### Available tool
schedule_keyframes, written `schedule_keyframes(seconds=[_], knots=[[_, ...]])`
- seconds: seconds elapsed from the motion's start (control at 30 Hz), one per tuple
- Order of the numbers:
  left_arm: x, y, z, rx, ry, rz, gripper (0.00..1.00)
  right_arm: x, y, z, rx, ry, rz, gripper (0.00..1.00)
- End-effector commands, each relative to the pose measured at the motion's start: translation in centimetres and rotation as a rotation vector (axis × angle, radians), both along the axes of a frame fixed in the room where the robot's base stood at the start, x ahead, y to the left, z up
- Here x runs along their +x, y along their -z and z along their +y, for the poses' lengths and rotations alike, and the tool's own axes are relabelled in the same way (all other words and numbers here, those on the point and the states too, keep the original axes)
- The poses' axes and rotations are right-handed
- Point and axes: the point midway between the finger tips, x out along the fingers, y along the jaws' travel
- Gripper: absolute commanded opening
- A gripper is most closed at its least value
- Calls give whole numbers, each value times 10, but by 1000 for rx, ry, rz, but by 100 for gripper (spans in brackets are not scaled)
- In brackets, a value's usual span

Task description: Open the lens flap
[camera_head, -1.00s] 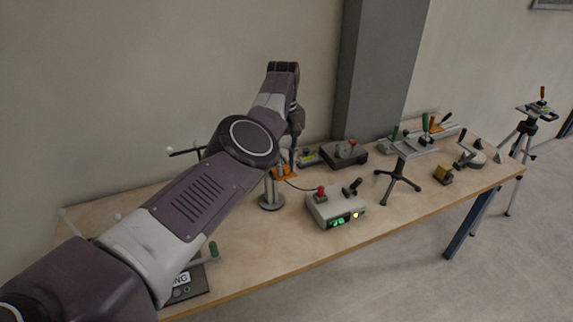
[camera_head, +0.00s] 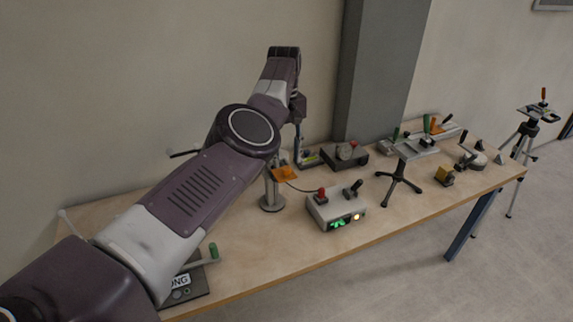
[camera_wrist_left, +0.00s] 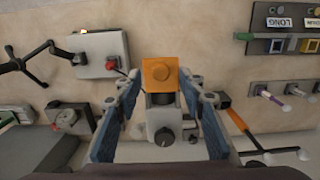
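The lens flap appears to be the orange plate (camera_head: 285,173) at the top of a grey post stand (camera_head: 271,195) on the table. My left gripper (camera_head: 298,152) points down close to the orange plate. In the left wrist view its two blue-padded fingers (camera_wrist_left: 162,86) are spread, one on each side of the plate, with nothing held. My right gripper is not in view.
A small black tripod stand (camera_head: 399,175) and several fixtures occupy the right side. The front table strip is mostly clear.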

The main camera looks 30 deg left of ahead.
Motion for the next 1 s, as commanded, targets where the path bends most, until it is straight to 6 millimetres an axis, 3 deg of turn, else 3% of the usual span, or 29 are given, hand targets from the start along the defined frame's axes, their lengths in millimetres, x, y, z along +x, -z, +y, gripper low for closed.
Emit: schedule_keyframes(seconds=[0.17, 0.3, 1.0], knots=[[1, -41, 1, 0, 0, -4, 37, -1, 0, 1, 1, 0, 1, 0], [1, -51, 1, -1, 0, -1, 37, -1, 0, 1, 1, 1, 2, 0], [0, -60, 0, -1, 0, -1, 37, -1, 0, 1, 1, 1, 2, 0]])
